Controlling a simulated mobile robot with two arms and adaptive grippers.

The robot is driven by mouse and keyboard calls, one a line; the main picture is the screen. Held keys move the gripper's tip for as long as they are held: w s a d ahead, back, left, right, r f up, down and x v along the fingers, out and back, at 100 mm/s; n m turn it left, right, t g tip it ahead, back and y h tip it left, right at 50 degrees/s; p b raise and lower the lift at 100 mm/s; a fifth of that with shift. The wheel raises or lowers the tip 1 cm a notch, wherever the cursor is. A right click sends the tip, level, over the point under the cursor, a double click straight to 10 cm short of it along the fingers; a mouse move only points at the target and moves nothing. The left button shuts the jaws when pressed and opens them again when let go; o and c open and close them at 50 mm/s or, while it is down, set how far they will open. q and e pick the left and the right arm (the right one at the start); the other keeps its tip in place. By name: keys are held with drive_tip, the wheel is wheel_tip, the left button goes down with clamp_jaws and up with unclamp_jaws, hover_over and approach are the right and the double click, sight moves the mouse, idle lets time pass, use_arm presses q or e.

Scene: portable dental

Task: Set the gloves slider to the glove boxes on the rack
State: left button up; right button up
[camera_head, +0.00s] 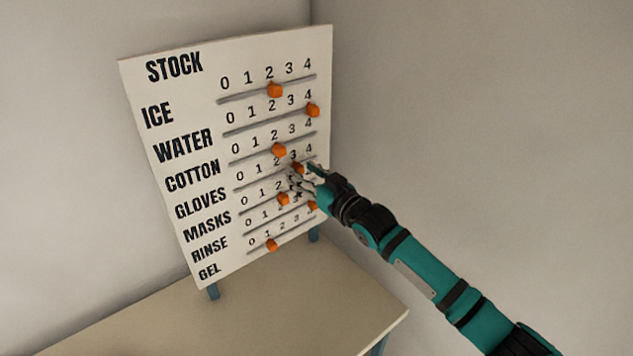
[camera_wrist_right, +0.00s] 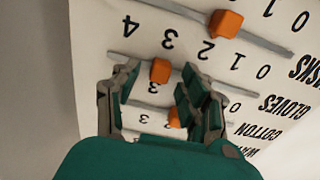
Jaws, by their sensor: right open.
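A white stock board (camera_head: 175,150) with several slider rows stands tilted on a table. The GLOVES row's orange knob (camera_head: 298,167) sits at about 3 on its track and is partly covered by my right gripper (camera_head: 296,178). In the right wrist view the board appears upside down. There the gloves knob (camera_wrist_right: 160,70) lies between the open fingertips of my right gripper (camera_wrist_right: 161,72), with visible space on both sides. The left gripper, the glove boxes and the rack are not in view.
The masks knob (camera_head: 283,198) is just below the gripper, at about 2. The cotton knob (camera_head: 279,150) is just above, also at about 2. The rinse knob (camera_head: 312,205) is close by at 4. The beige tabletop (camera_head: 270,305) is clear in front.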

drive_tip(key=v, duration=1.1)
drive_tip(key=shift+d, duration=0.2)
drive_tip(key=shift+s+f, duration=0.1)
drive_tip(key=shift+s, duration=0.05)
drive_tip(key=s+d+f+m+g+h, duration=0.35)
drive_tip(key=s+f+h, duration=0.25)
drive_tip(key=s+f, duration=0.85)
drive_tip(key=s+d+f+m+g+h, duration=0.1)
drive_tip(key=s+d+f+g, duration=0.2)
drive_tip(key=s, duration=0.4)
drive_tip(key=s+d+f+g+h, duration=0.2)
drive_tip(key=s+d+f, duration=0.1)
drive_tip(key=s, duration=0.4)
drive_tip(key=s+d+f+m+g+h, duration=0.1)
drive_tip(key=s+d+f+g, duration=0.2)
drive_tip(key=s, duration=0.4)
wheel_tip(320, 180, down, 26)
drive_tip(key=s, duration=0.1)
drive_tip(key=s+d+f+g, duration=0.1)
drive_tip(key=s+f, duration=0.7)
drive_tip(key=s+d+f+g, duration=0.1)
drive_tip(key=s+d+f, duration=0.1)
drive_tip(key=s+f, duration=0.6)
drive_tip(key=shift+s+d+n+h, duration=0.3)
drive_tip(key=shift+s+n, duration=0.05)
drive_tip(key=shift+s, duration=0.15)
